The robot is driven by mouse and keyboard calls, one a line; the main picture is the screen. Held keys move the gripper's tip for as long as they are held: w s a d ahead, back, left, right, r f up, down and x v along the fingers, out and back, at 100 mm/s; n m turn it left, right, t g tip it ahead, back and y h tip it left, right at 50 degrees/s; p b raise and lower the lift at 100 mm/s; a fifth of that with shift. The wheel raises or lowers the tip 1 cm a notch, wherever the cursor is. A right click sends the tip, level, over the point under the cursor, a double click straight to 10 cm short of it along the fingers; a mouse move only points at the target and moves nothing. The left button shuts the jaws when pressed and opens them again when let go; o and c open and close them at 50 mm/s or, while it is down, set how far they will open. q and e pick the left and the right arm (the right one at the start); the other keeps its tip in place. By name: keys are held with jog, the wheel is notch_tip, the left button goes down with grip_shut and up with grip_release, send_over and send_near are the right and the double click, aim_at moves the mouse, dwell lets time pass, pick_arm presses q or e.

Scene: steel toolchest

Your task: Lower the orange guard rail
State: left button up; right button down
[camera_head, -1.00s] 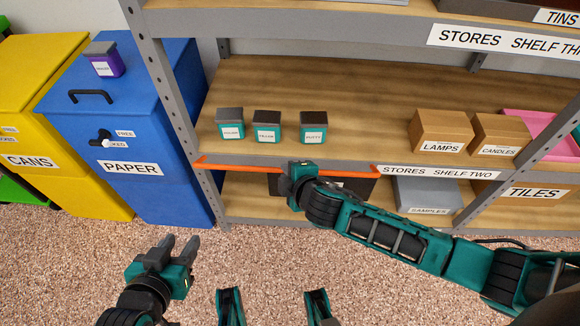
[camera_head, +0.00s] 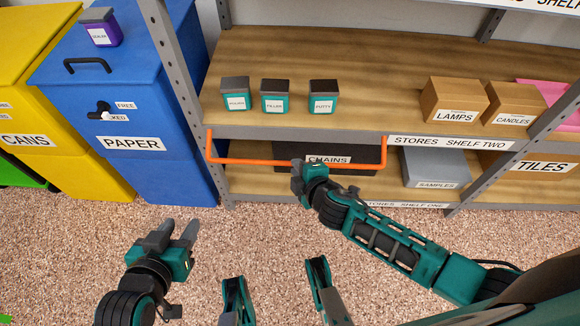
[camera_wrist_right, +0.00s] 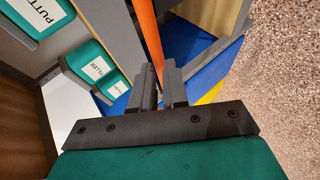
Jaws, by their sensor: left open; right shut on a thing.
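The orange guard rail (camera_head: 250,161) hangs in front of shelf two's left part, its long bar below the shelf edge and its short side arms reaching up to that edge. In the right wrist view the orange bar (camera_wrist_right: 148,40) runs into the jaws of my right gripper (camera_wrist_right: 161,88). My left gripper (camera_head: 180,232) is open and empty over the floor at the lower left, well apart from the rail.
Several small teal tins, including the putty tin (camera_head: 323,97), stand on shelf two above the rail. A dark chains box (camera_head: 345,158) is behind the bar on the shelf below. The blue paper bin (camera_head: 130,120) stands left of the shelves. Speckled floor in front is clear.

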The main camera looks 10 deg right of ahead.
jog(key=shift+s+a+f, duration=0.1)
jog(key=shift+s+f, duration=0.15)
jog(key=shift+f, duration=0.2)
jog(key=shift+s+a+f, duration=0.1)
jog(key=shift+s+f, duration=0.1)
jog(key=shift+f, duration=0.25)
jog(key=c, duration=1.8)
grip_release()
jog(key=shift+a+r, duration=0.1)
jog(key=o, duration=0.3)
jog(key=shift+w+d+r, duration=0.1)
jog(key=shift+w+d, duration=0.05)
jog(key=shift+d, duration=0.05)
pick_arm(q)
jog(key=shift+w+a+r, duration=0.1)
jog(key=shift+w+r, duration=0.15)
jog(key=shift+r, duration=0.05)
pick_arm(e)
jog(key=o, duration=0.4)
jog(key=shift+r, duration=0.1)
pick_arm(q)
jog(key=r+p, duration=0.3)
jog(key=p, duration=0.1)
jog(key=shift+s+a, duration=0.25)
jog(key=shift+a, duration=0.05)
pick_arm(e)
jog(key=v, duration=1.2)
jog(key=shift+s+d+r, duration=0.2)
jog(key=shift+s+r, duration=0.05)
jog(key=shift+r, duration=0.1)
